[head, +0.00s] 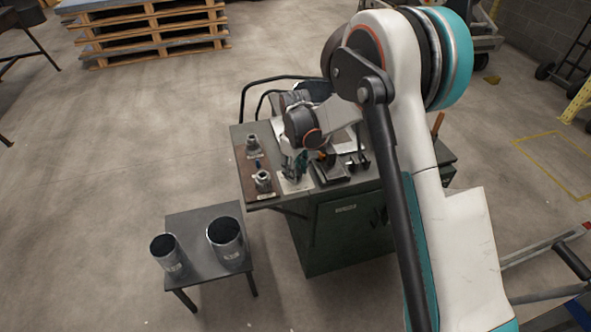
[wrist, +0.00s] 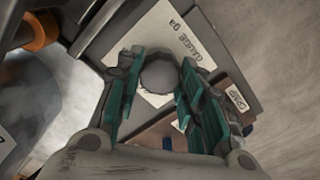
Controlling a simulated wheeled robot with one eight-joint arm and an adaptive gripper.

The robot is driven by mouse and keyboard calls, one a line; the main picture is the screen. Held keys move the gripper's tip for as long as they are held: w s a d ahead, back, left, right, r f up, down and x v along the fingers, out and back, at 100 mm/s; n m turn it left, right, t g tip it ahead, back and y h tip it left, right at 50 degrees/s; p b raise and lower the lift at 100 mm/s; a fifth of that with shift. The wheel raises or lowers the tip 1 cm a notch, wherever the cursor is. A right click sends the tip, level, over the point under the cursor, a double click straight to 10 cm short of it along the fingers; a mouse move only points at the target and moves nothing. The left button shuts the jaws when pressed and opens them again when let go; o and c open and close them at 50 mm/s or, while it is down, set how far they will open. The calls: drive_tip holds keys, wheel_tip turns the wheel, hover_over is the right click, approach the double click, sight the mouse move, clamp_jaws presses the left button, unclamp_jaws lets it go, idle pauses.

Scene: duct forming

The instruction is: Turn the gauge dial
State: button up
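The gauge dial (wrist: 158,74) is a round grey knob on a pale plate in the wrist view. A label reading roughly "GAUGE" (wrist: 188,36) lies just beyond it. My gripper (wrist: 161,62) has its two teal-padded fingers apart, one on each side of the dial. The pads look close to the dial's edges, and I cannot tell whether they touch it. In the head view my gripper (head: 294,172) points down over the white plate (head: 297,185) on the bench, and the dial is hidden there.
The dark green bench (head: 345,235) carries metal fittings (head: 263,181) on a brown board left of my gripper, and dark tools (head: 357,162) to the right. A small table (head: 203,255) holds two metal duct pieces (head: 226,236). Open floor lies to the left.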

drive_tip(key=shift+c, duration=1)
drive_tip(key=m, duration=0.4)
drive_tip(key=shift+m, duration=1.8)
drive_tip(key=o, duration=1.1)
